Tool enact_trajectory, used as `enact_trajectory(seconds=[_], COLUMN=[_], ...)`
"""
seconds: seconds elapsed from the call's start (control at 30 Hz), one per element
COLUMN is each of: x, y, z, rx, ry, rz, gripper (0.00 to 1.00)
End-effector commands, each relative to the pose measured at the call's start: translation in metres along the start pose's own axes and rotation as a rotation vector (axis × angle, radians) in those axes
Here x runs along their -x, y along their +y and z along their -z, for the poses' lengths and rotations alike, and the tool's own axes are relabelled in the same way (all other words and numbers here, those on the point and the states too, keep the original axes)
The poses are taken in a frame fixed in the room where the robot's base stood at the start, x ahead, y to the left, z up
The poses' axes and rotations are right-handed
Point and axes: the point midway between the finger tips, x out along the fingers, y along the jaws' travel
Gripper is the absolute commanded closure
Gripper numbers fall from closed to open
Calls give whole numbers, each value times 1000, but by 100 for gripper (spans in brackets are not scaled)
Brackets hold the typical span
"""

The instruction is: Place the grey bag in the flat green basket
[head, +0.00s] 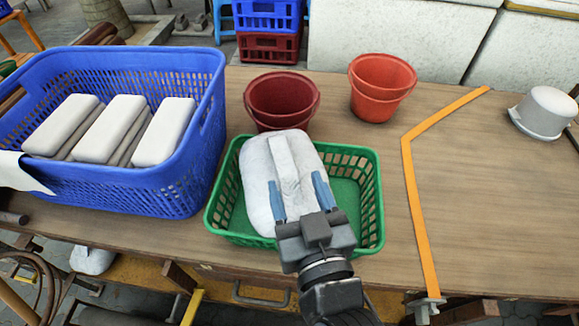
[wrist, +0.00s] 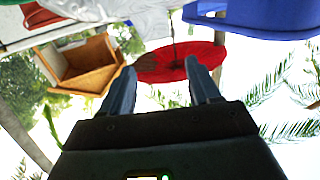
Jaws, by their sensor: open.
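The pale grey bag (head: 256,178) lies in the left part of the flat green basket (head: 371,207), its far end by the back rim. A flap or seam runs along its top. My gripper (head: 295,184) is over the near right part of the bag, with its two blue fingers spread apart. The fingers are open and empty in the wrist view (wrist: 160,75). I cannot tell whether they touch the bag. The gripper and wrist hide part of the basket's front.
A blue crate (head: 190,180) with several pale packages stands left of the basket. A dark red bucket (head: 282,98) is close behind it, and an orange-red bucket (head: 381,88) farther right. An orange folding rule (head: 416,205) and a grey pot (head: 545,110) lie right; the tabletop between is clear.

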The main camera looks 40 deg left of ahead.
Motion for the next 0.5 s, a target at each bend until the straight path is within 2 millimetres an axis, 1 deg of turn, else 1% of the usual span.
enact_trajectory(seconds=[0.03,0.2,0.33,0.5], x=[11,34,43,45], y=[0,0,0,0], z=[-3,-1,0,1], rx=[0,0,0,1], ry=[-1,0,0,1], rz=[-1,-1,0,0], gripper=[38,38,38,38])
